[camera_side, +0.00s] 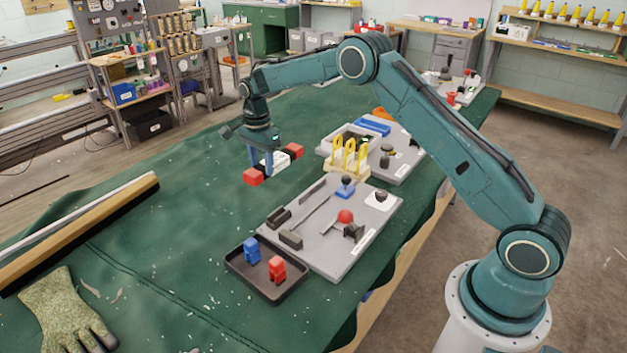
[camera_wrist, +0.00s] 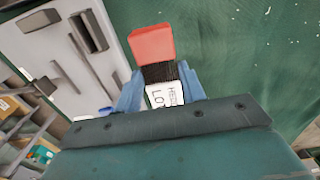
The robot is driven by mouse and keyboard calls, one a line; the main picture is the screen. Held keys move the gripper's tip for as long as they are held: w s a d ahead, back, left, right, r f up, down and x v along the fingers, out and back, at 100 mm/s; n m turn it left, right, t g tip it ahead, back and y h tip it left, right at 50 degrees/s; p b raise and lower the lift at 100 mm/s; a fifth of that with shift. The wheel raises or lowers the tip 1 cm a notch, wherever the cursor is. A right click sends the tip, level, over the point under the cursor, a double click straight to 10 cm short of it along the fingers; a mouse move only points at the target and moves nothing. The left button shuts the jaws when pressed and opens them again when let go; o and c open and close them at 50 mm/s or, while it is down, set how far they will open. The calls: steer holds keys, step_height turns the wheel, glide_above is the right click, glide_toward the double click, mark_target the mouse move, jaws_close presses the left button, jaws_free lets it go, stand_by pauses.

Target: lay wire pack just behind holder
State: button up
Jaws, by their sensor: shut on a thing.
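The wire pack (camera_side: 278,160) is a bar with red block ends, dark sections and a white labelled middle. My gripper (camera_side: 262,164) is shut around its white middle and seems to hold it above the green cloth, left of the grey boards. In the wrist view the pack (camera_wrist: 152,43) sits between the blue fingers of my gripper (camera_wrist: 160,92); one red end points away and the other end is hidden. A pale wooden holder (camera_side: 346,170) with several upright yellow loops stands to the right of the pack in the side view, apart from it.
A grey board (camera_side: 365,235) carries dark blocks, a rod and a red ball. Behind it is another grey board (camera_side: 405,160) with a box and dark parts. A black tray (camera_side: 285,291) holds a blue and a red piece. Green cloth (camera_side: 165,235) at left is largely clear.

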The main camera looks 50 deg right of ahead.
steer(key=shift+f, duration=2.05)
steer(key=shift+f, duration=0.1)
steer(key=shift+f, duration=2)
steer(key=shift+f, duration=0.1)
steer(key=o, duration=1.3)
steer(key=shift+f, duration=0.1)
step_height(320, 180, up, 12)
steer(key=shift+f, duration=0.2)
steer(key=shift+r, duration=0.35)
